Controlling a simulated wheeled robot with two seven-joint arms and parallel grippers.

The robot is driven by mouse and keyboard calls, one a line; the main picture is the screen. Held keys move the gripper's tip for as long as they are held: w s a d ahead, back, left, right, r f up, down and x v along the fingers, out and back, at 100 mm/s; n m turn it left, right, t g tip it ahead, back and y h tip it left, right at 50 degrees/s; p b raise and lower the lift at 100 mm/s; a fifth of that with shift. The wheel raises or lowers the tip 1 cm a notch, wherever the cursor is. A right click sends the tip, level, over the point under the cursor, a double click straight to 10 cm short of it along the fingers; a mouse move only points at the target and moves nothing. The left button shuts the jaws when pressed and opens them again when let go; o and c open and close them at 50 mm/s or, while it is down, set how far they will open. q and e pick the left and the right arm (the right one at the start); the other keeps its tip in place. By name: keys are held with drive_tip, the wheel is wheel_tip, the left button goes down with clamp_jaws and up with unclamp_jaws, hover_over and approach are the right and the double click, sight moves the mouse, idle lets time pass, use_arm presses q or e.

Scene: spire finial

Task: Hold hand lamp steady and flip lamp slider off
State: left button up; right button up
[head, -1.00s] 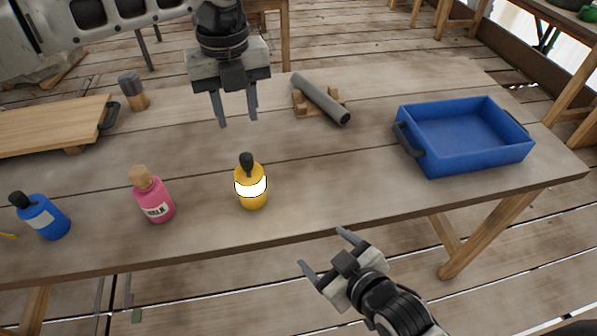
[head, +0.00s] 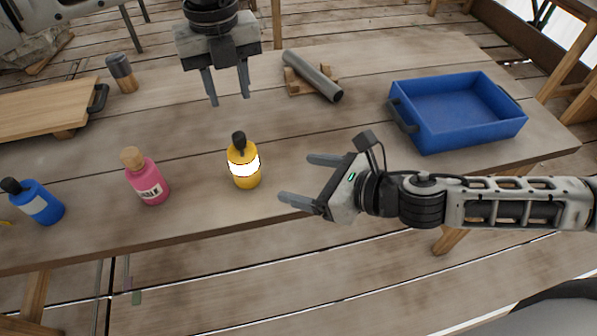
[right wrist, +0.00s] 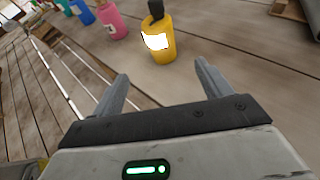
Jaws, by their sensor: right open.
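The hand lamp is a yellow bottle-shaped body (head: 245,180) with a bright white glowing band and a dark top. It stands upright on the table in the head view and shows at the top of the right wrist view (right wrist: 160,50). I cannot make out the slider. My right gripper (head: 303,180) is open and empty, just right of the lamp, with its fingers pointing at it and apart from it. Its fingers also show in the right wrist view (right wrist: 160,85). My left gripper (head: 230,100) is open and empty, pointing down above the table behind the lamp.
A pink bottle (head: 148,185) and a blue bottle (head: 40,205) stand left of the lamp. A blue tray (head: 460,133) is at the right. A dark grey cylinder (head: 312,76) rests on a wooden cradle behind. A wooden board (head: 45,112) lies far left.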

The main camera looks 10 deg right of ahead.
sight(256, 168)
drive_tip(key=x, duration=1.5)
drive_tip(key=shift+w+a+f, duration=0.15)
drive_tip(key=shift+w+f, duration=0.1)
drive_tip(key=shift+w, duration=0.1)
